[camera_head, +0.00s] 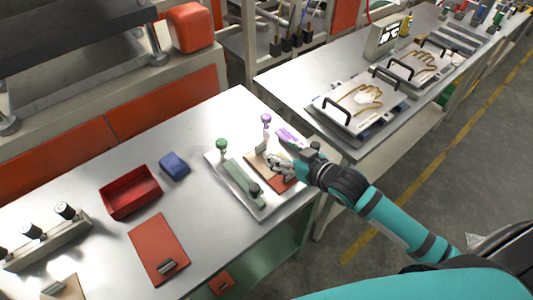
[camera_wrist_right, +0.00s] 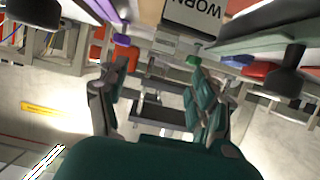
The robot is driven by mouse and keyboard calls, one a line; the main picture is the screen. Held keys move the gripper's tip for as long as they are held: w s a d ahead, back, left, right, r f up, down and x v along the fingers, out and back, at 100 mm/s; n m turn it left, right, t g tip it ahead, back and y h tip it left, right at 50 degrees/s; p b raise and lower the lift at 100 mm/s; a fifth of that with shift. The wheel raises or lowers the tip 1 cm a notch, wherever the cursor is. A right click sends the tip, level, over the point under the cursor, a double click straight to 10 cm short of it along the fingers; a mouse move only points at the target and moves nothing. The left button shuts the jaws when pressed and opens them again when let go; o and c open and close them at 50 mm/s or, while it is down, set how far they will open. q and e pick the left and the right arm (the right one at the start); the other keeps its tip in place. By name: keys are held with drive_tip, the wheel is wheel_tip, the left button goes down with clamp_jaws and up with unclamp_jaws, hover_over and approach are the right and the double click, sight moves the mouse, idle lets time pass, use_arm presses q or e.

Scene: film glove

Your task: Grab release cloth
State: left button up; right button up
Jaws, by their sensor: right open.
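No item is clearly readable as the release cloth. A reddish-brown flat piece with a tan edge (camera_head: 284,184) lies on the pale tray (camera_head: 262,207) near the table's right end, partly hidden by my right gripper. My right gripper (camera_head: 268,158) is over this piece, at the tray's right half. In the wrist view its two fingers (camera_wrist_right: 158,95) stand apart with nothing held between them. A card reading "WORN" (camera_wrist_right: 195,15) shows beyond the fingertips, at the top. A folded-looking blue item (camera_head: 174,165) lies left of the tray. My left gripper is out of view.
The tray carries a green bar (camera_head: 241,180), with a green knob (camera_head: 222,145) and a purple knob (camera_head: 266,120) behind. A red bin (camera_head: 131,190) and red board (camera_head: 159,248) lie left. Glove plates (camera_head: 360,103) fill the bench behind.

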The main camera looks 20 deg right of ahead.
sight(261, 144)
drive_tip(key=x, duration=0.3)
drive_tip(key=shift+w+a+f, duration=0.1)
drive_tip(key=shift+w+a, duration=0.05)
drive_tip(key=shift+w, duration=0.15)
drive_tip(key=shift+w+a+f+p, duration=0.15)
drive_tip(key=shift+w+p, duration=0.15)
drive_tip(key=shift+p, duration=0.15)
drive_tip(key=p+x, duration=0.1)
drive_tip(key=x, duration=0.2)
drive_tip(key=shift+w+a+f, duration=0.3)
drive_tip(key=shift+w+f, duration=0.1)
drive_tip(key=shift+w, duration=0.1)
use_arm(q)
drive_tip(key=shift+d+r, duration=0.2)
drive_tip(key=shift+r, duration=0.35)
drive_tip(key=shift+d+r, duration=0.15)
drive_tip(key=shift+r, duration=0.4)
use_arm(e)
drive_tip(key=shift+s, duration=0.1)
drive_tip(key=shift+c, duration=1.2)
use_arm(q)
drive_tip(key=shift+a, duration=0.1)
use_arm(e)
drive_tip(key=c, duration=0.9)
